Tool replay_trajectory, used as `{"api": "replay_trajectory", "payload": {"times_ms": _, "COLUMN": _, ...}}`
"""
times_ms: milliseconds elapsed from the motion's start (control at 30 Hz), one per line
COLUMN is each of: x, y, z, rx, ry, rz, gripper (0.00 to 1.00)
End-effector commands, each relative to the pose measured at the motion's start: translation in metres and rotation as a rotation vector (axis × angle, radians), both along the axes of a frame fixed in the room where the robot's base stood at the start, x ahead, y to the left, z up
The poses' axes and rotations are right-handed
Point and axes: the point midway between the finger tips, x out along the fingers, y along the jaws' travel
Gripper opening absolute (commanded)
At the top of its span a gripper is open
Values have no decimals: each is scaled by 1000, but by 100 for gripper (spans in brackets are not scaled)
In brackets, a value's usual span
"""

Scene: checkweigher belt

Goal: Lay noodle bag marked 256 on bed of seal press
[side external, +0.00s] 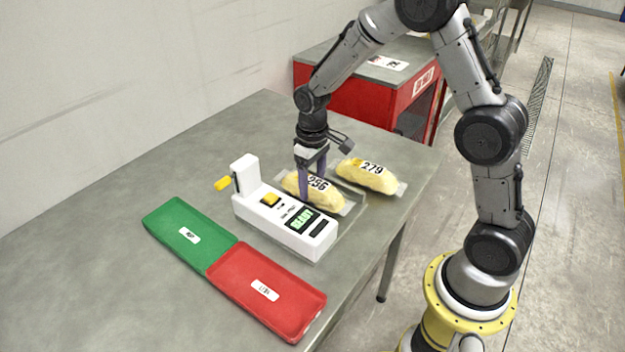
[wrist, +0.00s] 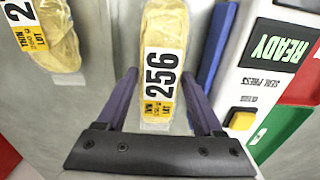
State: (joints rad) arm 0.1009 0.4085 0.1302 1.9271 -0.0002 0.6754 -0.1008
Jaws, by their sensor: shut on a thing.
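The noodle bag marked 256 (side external: 325,193) is a yellow pack in a clear wrapper, just behind the white seal press (side external: 285,217). It also shows in the wrist view (wrist: 164,45), label facing up. My gripper (side external: 311,180) points down with its purple fingers on either side of this bag, shut on it; the fingers also show in the wrist view (wrist: 160,90). The grey bed of the seal press (side external: 347,228) shows beside the press body, under or next to the bag. I cannot tell whether the bag touches it. The press display reads READY.
A second noodle bag marked 279 (side external: 367,174) lies close behind. A green tray (side external: 188,236) and a red tray (side external: 265,291) lie in front of the press. A yellow-tipped lever (side external: 223,183) sticks out at the press's left. The table's left side is clear.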

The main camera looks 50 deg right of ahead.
Motion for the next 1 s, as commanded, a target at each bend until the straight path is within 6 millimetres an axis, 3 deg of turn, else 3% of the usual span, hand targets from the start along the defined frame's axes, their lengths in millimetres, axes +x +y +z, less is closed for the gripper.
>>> {"api": "replay_trajectory", "payload": {"times_ms": 333, "x": 0, "y": 0, "z": 1, "rx": 0, "ry": -2, "rz": 0, "gripper": 0}}
{"api": "replay_trajectory", "payload": {"times_ms": 367, "x": 0, "y": 0, "z": 1, "rx": 0, "ry": -2, "rz": 0, "gripper": 72}}
{"api": "replay_trajectory", "payload": {"times_ms": 500, "x": 0, "y": 0, "z": 1, "rx": 0, "ry": -1, "rz": 0, "gripper": 97}}
{"api": "replay_trajectory", "payload": {"times_ms": 767, "x": 0, "y": 0, "z": 0, "rx": 0, "ry": 1, "rz": 0, "gripper": 100}}
{"api": "replay_trajectory", "payload": {"times_ms": 1000, "x": 1, "y": 0, "z": 16, "rx": 0, "ry": -3, "rz": 0, "gripper": 100}}
